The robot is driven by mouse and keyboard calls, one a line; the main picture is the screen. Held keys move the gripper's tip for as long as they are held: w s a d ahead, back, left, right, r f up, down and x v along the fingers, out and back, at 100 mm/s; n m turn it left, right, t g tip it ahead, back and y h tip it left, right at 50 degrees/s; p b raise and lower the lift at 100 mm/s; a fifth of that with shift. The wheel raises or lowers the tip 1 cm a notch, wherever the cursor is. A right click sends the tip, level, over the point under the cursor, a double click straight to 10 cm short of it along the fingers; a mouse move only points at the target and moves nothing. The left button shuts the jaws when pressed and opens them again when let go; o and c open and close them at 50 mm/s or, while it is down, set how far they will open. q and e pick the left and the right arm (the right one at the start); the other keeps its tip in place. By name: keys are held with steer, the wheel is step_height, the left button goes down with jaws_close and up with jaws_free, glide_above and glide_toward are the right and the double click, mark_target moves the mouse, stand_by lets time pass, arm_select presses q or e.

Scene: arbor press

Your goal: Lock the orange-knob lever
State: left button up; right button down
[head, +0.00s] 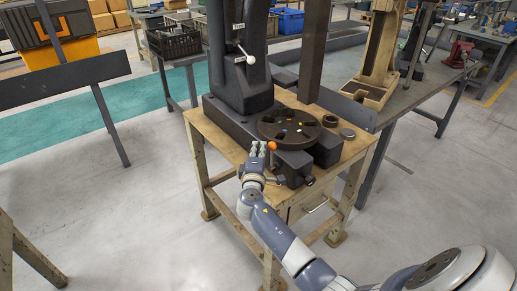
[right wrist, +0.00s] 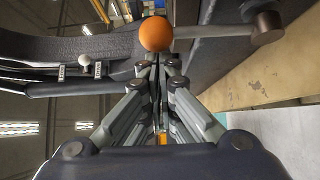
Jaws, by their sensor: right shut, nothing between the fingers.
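The orange knob (head: 272,145) sits on the lever at the front of the arbor press, just left of the round dark plate (head: 289,129). In the right wrist view the orange knob (right wrist: 156,34) is straight ahead of the fingertips, and its grey lever rod (right wrist: 212,31) runs right to a dark round pivot (right wrist: 268,27). My right gripper (head: 258,149) is shut and empty, with its fingertips close to the knob; in the right wrist view the closed fingers (right wrist: 158,62) lie just below the knob. I cannot tell whether they touch it. My left gripper is not in view.
The black press column (head: 238,60) rises behind the plate on a wooden stand (head: 221,143). A white-knobbed lever (head: 251,60) is on the column. A bench with a wooden fixture (head: 371,90) stands at the right.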

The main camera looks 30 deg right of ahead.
steer(key=shift+s, duration=0.25)
stand_by(0.4)
